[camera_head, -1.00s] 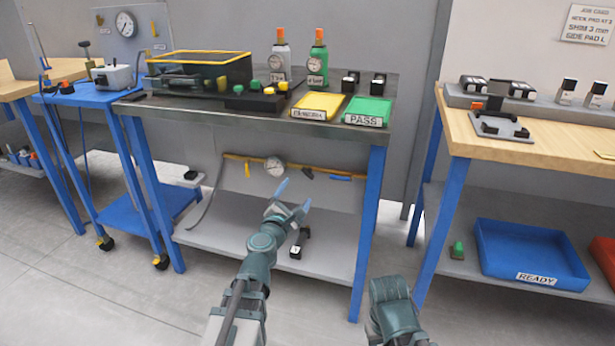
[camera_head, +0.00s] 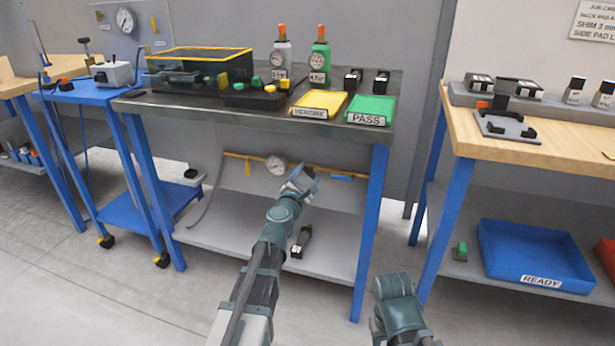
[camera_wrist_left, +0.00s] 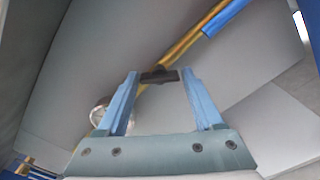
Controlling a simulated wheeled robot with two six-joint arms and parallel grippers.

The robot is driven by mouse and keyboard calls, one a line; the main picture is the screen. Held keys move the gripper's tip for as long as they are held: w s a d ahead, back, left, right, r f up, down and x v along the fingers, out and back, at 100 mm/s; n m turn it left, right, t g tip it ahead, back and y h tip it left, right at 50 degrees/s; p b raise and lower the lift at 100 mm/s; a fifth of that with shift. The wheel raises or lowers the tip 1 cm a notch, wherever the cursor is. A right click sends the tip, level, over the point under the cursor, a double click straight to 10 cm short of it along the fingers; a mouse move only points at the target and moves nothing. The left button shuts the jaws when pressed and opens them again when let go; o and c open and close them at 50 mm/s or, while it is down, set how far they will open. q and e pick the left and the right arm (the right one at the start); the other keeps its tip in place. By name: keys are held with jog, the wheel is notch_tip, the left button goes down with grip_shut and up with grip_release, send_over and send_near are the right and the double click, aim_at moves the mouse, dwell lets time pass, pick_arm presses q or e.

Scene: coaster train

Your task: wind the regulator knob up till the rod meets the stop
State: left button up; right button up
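A yellow pipe (camera_head: 240,155) runs under the dark-topped bench, with a round gauge (camera_head: 276,165) and a blue section (camera_head: 343,177). My left gripper (camera_head: 304,174) is up at this pipe, right of the gauge. In the left wrist view its two blue fingers (camera_wrist_left: 162,88) are apart with nothing gripped. A small black part (camera_wrist_left: 160,76), possibly the regulator knob, shows between the fingertips; whether they touch it cannot be told. The gauge (camera_wrist_left: 98,112) is partly behind the left finger. I cannot make out a rod or stop.
The bench's lower shelf (camera_head: 235,228) lies below the gripper, with a small black object (camera_head: 301,241) on it. The benchtop (camera_head: 215,112) overhangs above. A blue leg (camera_head: 371,235) stands to the right. A READY bin (camera_head: 535,280) sits under the wooden bench.

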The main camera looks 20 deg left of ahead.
pick_arm(q)
jog(key=c, duration=0.9)
jog(key=shift+c, duration=0.2)
jog(key=shift+m, duration=0.4)
jog(key=o, duration=1.4)
